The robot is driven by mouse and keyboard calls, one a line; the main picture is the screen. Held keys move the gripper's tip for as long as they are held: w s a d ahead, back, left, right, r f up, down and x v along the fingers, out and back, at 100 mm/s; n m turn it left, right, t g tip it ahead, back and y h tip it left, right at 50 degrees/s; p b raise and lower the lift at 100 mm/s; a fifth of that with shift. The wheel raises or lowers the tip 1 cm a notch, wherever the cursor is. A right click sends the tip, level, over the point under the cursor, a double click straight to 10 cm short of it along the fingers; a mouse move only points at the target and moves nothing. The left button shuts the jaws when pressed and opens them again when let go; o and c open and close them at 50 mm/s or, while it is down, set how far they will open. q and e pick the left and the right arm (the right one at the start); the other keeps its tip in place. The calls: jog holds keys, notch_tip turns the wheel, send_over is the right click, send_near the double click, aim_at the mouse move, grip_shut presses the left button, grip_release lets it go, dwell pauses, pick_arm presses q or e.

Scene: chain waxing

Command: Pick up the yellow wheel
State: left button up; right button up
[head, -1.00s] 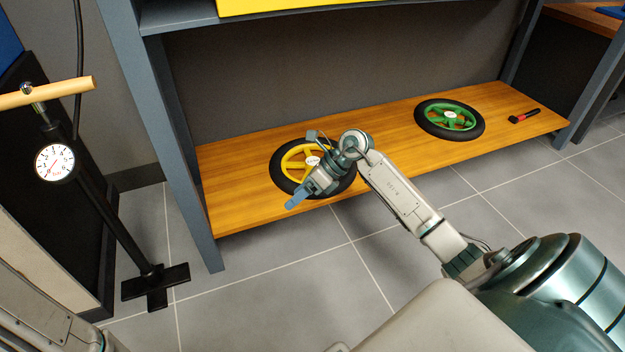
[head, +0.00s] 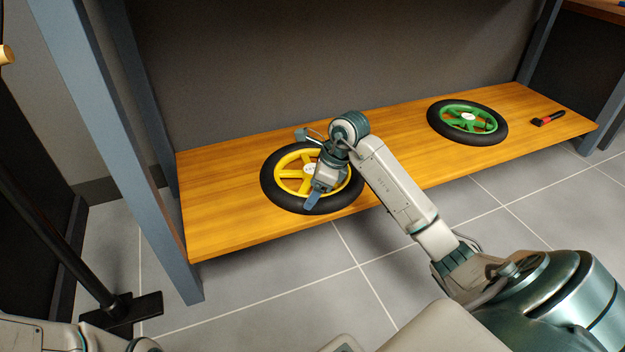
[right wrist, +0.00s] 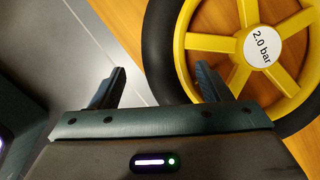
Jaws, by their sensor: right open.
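The yellow wheel (head: 287,172) has yellow spokes and a black tyre and lies flat on the left part of the low wooden shelf. In the right wrist view the wheel (right wrist: 245,45) has a white hub label reading "2.0 bar". My right gripper (head: 311,200) is open and over the wheel's near side, covering part of it. In the right wrist view one finger of the gripper (right wrist: 160,85) is over the tyre and rim and the other is outside the wheel, above the floor. Nothing is between the fingers that I can see gripped. My left gripper is not clearly visible.
The wooden shelf (head: 225,218) has a grey post (head: 130,150) at its left. A green wheel (head: 467,122) and a small red and black tool (head: 549,118) lie farther right. A floor pump's black foot (head: 125,312) stands at lower left. Bare wood separates the two wheels.

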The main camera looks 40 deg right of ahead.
jog(key=b+x, duration=0.3)
jog(key=x, duration=0.2)
jog(key=shift+f+b, duration=0.2)
jog(key=shift+b, duration=0.1)
jog(key=shift+r, duration=0.1)
jog(key=c, duration=1.3)
jog(key=shift+w, duration=0.1)
jog(key=shift+c, duration=0.3)
jog(key=shift+r, duration=0.1)
